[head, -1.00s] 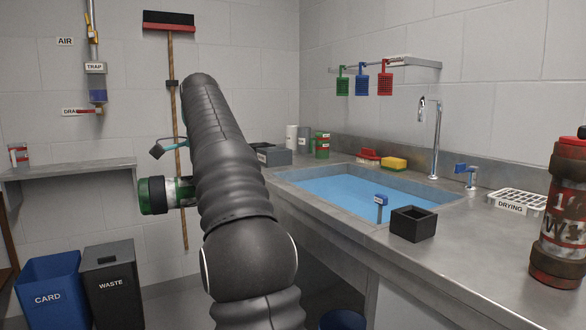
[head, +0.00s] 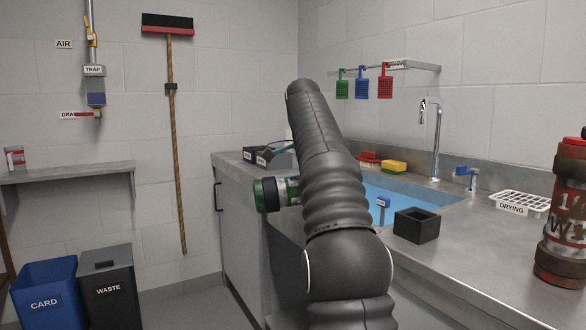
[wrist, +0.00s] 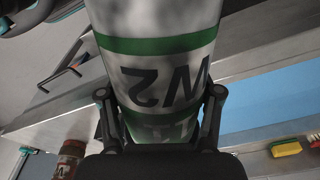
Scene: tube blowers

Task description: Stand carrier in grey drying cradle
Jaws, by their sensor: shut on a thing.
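My gripper (wrist: 160,94) is shut on a white carrier (wrist: 160,72) with green bands and "W2" lettering. In the head view, the carrier's green-and-black end (head: 268,194) sticks out left of my arm, lying roughly level and off the counter. My arm hides the rest of the carrier and my gripper there. A white slotted rack (head: 520,201) labelled "DRYING" sits at the back right of the counter. A dark grey, open-topped square holder (head: 416,226) stands on the counter in front of the sink. I cannot tell which of these is the cradle.
The water-filled sink (head: 440,194) is right of my arm. A worn red carrier (head: 563,225) stands at the right counter edge. A sponge (head: 393,167) and brush lie behind the sink.

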